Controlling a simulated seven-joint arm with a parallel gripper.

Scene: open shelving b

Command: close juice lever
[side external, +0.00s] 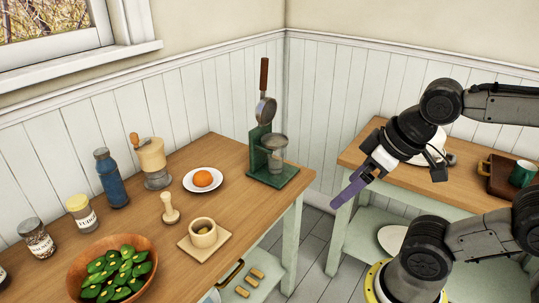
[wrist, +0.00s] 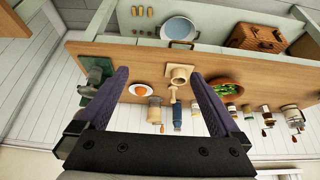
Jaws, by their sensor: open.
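The juice press (side external: 273,174) stands on the right end of the wooden counter. It has a green base and a clear cup, and its lever (side external: 264,78) with a brown handle points up. My gripper (side external: 339,203) is in the air to the right of the counter, apart from the press. In the wrist view my gripper (wrist: 158,75) shows two purple fingers spread wide with nothing held. The green press (wrist: 98,69) is partly hidden behind the left finger there, and its lever is not clear.
A second table (side external: 455,180) stands right, across a floor gap.

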